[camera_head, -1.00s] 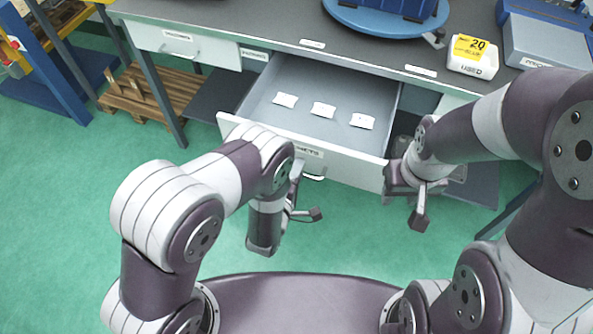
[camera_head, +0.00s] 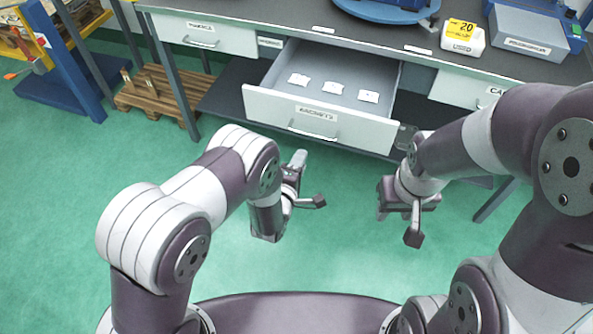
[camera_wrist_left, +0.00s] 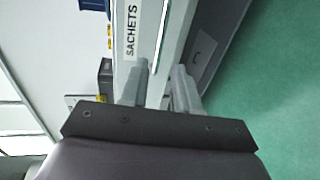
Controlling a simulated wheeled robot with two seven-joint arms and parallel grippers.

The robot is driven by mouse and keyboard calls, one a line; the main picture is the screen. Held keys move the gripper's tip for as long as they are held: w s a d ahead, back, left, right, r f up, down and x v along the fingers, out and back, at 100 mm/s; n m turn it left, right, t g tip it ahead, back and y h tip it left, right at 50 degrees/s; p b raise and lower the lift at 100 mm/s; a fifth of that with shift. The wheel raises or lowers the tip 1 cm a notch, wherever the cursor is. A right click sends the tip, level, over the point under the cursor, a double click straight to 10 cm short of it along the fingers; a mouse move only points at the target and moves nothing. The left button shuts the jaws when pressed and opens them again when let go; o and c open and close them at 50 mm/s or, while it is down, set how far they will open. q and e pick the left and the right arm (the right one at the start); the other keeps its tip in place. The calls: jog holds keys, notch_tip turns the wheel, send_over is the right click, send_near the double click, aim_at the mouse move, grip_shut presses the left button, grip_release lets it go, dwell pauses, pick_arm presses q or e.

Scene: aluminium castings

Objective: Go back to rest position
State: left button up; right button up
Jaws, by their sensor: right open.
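My left gripper (camera_head: 308,179) is open and empty, in front of the drawer and apart from it. In the left wrist view its two fingers (camera_wrist_left: 160,80) stand apart with nothing between them. My right gripper (camera_head: 398,225) is open and empty, in front of the drawer's right end and below it. The drawer (camera_head: 275,108), labelled SACHETS, is pulled out of the workbench. Three white sachets (camera_head: 333,87) lie in a row inside it. The drawer front (camera_wrist_left: 160,40) also shows in the left wrist view, beyond the fingers.
The workbench (camera_head: 290,22) carries a blue turntable (camera_head: 385,12), a white box with a yellow 20 label (camera_head: 462,37) and a grey-blue device (camera_head: 530,35). A wooden pallet (camera_head: 155,95) lies at the left. Green floor is clear between me and the bench.

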pick_arm(q)
jog(key=shift+f, duration=0.1)
dwell(0.5)
jog(key=s+a+f+m+g+y, duration=0.2)
jog(key=s+f+m+g, duration=0.4)
jog(key=f+m+g, duration=0.15)
jog(key=s+a+r+m+g+y+p, duration=0.1)
jog(key=s+a+r+m+g+p, duration=0.1)
jog(key=s+a+r+m+g, duration=0.15)
jog(key=s+a+r+m+p, duration=0.1)
jog(key=s+a+r+p, duration=0.1)
jog(key=r, duration=0.6)
jog(key=s+a+r+m+g+y+p, duration=0.1)
jog(key=s+a+r+p, duration=0.1)
jog(key=s+a+r, duration=0.3)
jog(key=s+a+r+m+g+y+p, duration=0.1)
jog(key=s+a+r, duration=0.3)
jog(key=r, duration=0.8)
jog(key=shift+a+r+m+p, duration=0.35)
jog(key=shift+a+p, duration=0.25)
jog(key=shift+a, duration=0.4)
